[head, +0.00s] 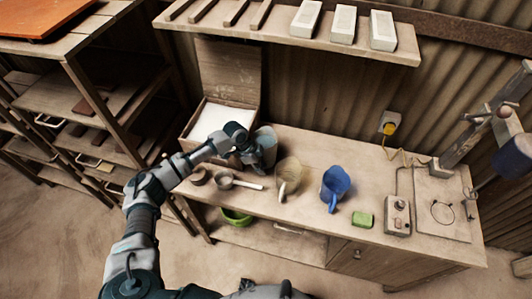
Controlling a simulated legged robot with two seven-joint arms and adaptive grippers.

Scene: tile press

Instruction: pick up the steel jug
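A grey jug (267,134), which looks like the steel jug, stands on the workbench (410,225) near the back. It is partly hidden behind my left gripper (252,158). My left arm reaches in from the lower left, and its gripper is at the jug's left front side. The fingers overlap the jug in the picture. I cannot tell whether they touch it or whether they are open or shut. My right gripper is not in view.
A tan jug (289,172) and a blue jug (335,183) stand to the right. A green block (363,219) and the press (443,205) are farther right. An open box (212,118) stands behind left. A shelf (290,35) overhangs the back.

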